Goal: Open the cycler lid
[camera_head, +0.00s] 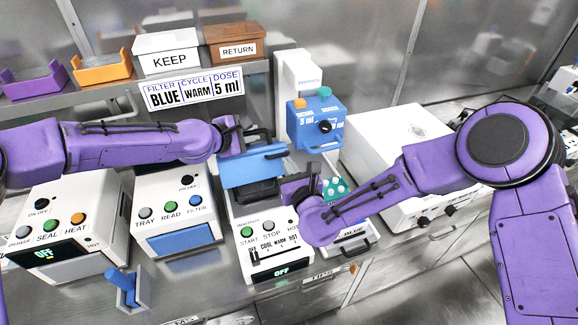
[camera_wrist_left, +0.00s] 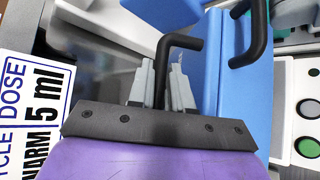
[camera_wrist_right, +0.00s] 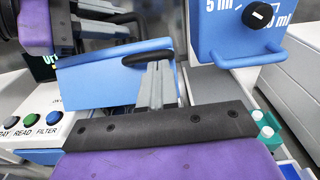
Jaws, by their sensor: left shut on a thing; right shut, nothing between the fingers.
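The cycler (camera_head: 262,228) is the white machine in the middle, with START and STOP buttons, a COOL/WARM/HOT slider and a display reading OFF. Its blue lid (camera_head: 252,168) stands raised and tilted above the body, with a dark gap below; the lid also shows in the right wrist view (camera_wrist_right: 100,80). My left gripper (camera_head: 248,143) is shut on a black lid handle (camera_wrist_left: 180,45) at the lid's back edge. My right gripper (camera_head: 281,181) is shut and empty, its fingertips close to the lid's right end; contact cannot be told.
A blue dispenser (camera_head: 316,122) with a knob stands behind right. White machines flank the cycler: a reader (camera_head: 172,215) at left, a sealer (camera_head: 62,225) further left, a large white box (camera_head: 385,150) at right. A sign (camera_head: 193,90) hangs below the shelf of bins.

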